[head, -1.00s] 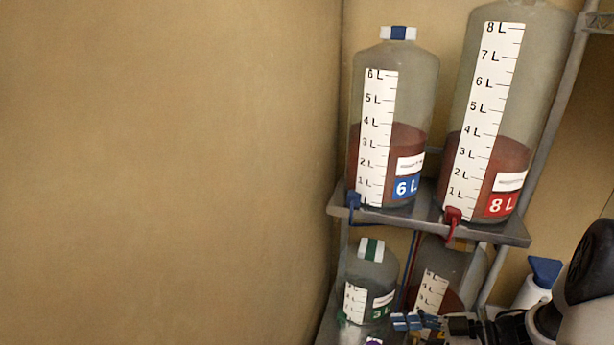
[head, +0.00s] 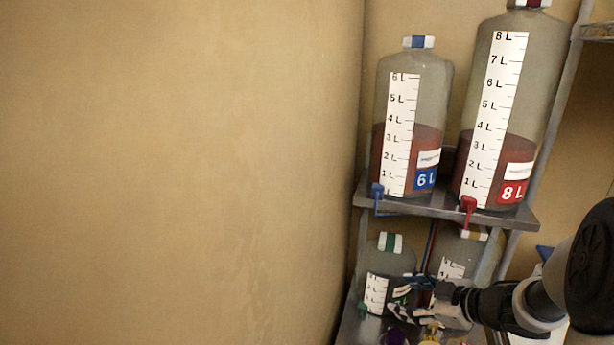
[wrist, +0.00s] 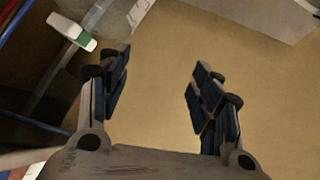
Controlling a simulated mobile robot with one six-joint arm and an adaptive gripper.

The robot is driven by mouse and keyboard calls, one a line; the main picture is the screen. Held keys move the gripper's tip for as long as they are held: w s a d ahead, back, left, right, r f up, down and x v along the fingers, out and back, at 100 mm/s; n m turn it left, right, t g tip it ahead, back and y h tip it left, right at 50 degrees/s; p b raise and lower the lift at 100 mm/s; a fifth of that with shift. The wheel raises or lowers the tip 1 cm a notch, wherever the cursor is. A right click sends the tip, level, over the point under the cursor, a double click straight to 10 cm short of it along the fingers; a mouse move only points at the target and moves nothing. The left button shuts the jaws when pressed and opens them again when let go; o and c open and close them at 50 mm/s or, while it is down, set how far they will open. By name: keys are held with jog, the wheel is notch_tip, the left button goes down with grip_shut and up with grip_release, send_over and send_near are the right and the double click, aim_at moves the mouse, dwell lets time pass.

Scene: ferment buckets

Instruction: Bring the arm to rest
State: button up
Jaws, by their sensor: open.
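My gripper (head: 408,304) is in front of the lower shelf in the head view, near the small bottle with the green-striped cap (head: 390,275). In the wrist view my gripper (wrist: 160,87) has its two fingers wide apart with nothing between them, only tan background beyond. The green-capped bottle (wrist: 72,31) shows at the upper left of the wrist view, outside the fingers. My arm comes in from the right in the head view and hides part of the lower shelf.
The 6 L bottle (head: 413,119) and the 8 L bottle (head: 513,100) stand upright on the upper shelf (head: 450,206), with a blue tap (head: 377,190) and a red tap (head: 468,204). Another bottle (head: 458,256) stands below. A bare wall (head: 180,170) fills the left.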

jog(key=w+d+r+m+t+h+b, duration=0.1)
jog(key=d+r+m+t+h+b, duration=0.25)
jog(key=r+h, duration=0.4)
jog(key=s+r+m+g+h, duration=0.2)
jog(key=s+r+m, duration=0.15)
jog(key=s, duration=0.25)
jog(key=s+a+f+m+g+y+b, duration=0.1)
jog(key=s+a, duration=0.3)
jog(key=s, duration=0.4)
jog(key=s+a+f+m+g+y+b, duration=0.1)
jog(key=s+a+f+m+g, duration=0.1)
jog(key=s, duration=0.6)
jog(key=s+a+f+m+g+y+b, duration=0.1)
jog(key=s+a+f+m+g+b, duration=0.1)
jog(key=s+a+f, duration=0.3)
jog(key=s+a+g, duration=0.1)
jog(key=s+a, duration=0.1)
jog(key=s, duration=0.2)
jog(key=shift+f, duration=0.2)
jog(key=shift+w, duration=0.1)
jog(key=shift+c, duration=0.4)
